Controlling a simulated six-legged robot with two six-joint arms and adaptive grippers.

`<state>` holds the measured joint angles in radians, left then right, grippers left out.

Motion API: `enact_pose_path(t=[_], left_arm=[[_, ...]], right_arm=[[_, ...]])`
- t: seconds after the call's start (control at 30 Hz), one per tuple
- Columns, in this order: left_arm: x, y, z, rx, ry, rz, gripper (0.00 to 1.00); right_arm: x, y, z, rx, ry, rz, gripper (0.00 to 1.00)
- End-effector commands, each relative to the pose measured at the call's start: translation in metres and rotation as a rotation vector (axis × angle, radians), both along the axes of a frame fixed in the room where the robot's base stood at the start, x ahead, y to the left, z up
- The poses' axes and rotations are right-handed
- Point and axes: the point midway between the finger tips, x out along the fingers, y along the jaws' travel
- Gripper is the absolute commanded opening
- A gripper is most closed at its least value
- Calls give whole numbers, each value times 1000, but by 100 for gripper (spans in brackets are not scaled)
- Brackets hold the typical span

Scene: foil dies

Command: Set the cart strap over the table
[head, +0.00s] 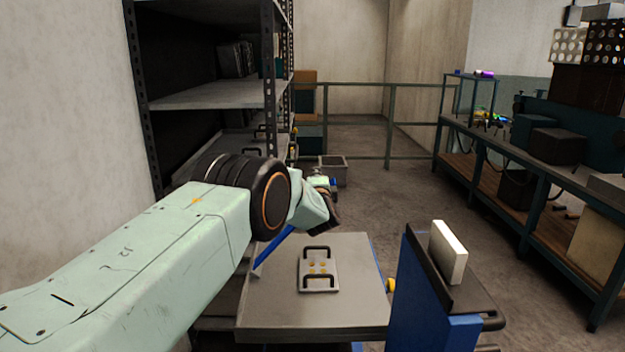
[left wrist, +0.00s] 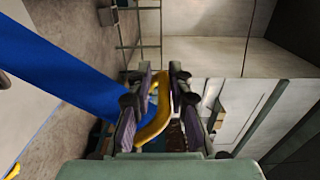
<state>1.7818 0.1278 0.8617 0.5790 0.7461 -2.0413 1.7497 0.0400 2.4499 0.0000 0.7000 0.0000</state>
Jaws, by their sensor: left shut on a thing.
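A blue strap (head: 272,250) rises at a slant from the left edge of the grey table (head: 270,312) and passes behind my left wrist. In the left wrist view the strap (left wrist: 62,70) is a broad blue band coming from the upper left towards the fingers. My left gripper (head: 331,203) is above the far side of the table, its fingers mostly hidden by my wrist. In the left wrist view the gripper (left wrist: 156,88) is shut on a curved yellow piece (left wrist: 157,118) by the strap's end. My right gripper is out of view.
A grey plate with two black handles (head: 319,269) lies on the table. A blue upright with a white block (head: 448,252) stands at the right. Metal shelving (head: 210,96) is behind on the left, a long bench (head: 535,180) on the right. Open floor lies between.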

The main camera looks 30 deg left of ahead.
Motion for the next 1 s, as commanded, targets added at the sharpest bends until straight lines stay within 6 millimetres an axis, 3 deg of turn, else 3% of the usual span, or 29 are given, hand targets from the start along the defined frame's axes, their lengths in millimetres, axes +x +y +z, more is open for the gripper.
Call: enact_pose_path(t=[0.03, 0.2, 0.23, 0.4, 1.0], left_arm=[[3, -4, 11, 4, -20, -7, 0], [3, -4, 12, 4, -20, -7, 0], [3, -4, 12, 4, -20, -8, 21], [3, -4, 11, 5, -19, -7, 34], [0, -2, 6, 3, -9, -3, 34]], right_arm=[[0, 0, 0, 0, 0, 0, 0], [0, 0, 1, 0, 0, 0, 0], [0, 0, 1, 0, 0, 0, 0], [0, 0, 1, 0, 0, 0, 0], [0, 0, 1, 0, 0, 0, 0]])
